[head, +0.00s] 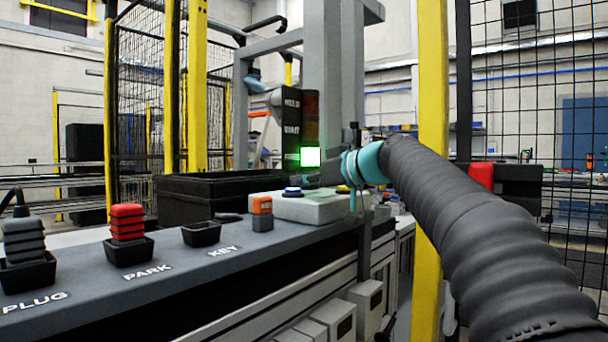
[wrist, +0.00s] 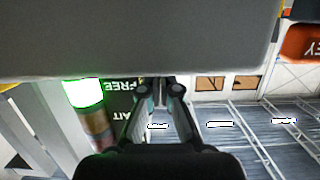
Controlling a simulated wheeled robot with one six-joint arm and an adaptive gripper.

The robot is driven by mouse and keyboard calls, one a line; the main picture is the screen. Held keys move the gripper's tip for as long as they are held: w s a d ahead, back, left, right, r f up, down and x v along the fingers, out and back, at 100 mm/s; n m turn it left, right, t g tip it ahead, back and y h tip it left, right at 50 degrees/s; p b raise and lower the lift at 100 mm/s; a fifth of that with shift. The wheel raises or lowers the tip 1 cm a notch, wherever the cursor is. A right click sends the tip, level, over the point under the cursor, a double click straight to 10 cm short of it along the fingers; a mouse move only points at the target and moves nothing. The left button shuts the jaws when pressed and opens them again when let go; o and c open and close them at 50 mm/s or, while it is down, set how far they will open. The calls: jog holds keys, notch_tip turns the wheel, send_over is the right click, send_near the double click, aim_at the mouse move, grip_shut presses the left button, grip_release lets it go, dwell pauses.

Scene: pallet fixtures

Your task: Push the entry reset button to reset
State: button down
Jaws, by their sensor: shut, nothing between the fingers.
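A pale grey button box (head: 325,207) stands at the far end of the dark console, with a blue button (head: 292,191) and a yellow one (head: 343,189) on top. I cannot read any label on it, so I cannot tell which is the entry reset button. My gripper (head: 329,174) is above the box's right part, close to the yellow button; its dark fingers are hard to make out there. In the wrist view my gripper (wrist: 160,86) is shut and empty, its tips at the edge of a large grey surface (wrist: 140,35). Contact with a button cannot be seen.
An orange key block (head: 262,205) stands left of the box. The console holds a grey plug (head: 24,238), a red park block (head: 127,221) and an empty KEY holder (head: 202,234). A stack light (head: 310,156) glows green behind. A yellow post (head: 430,200) stands beside my arm.

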jog(key=shift+f, duration=0.1)
jog(key=shift+f+b, duration=1.15)
jog(key=shift+b, duration=0.15)
jog(key=shift+f, duration=0.1)
notch_tip(320, 180, up, 5)
jog(key=p, duration=0.3)
jog(key=shift+s, duration=0.1)
jog(key=b+v, duration=0.1)
jog(key=v, duration=0.9)
jog(key=shift+s+r, duration=0.2)
jog(key=shift+r, duration=0.1)
jog(key=shift+d, duration=0.1)
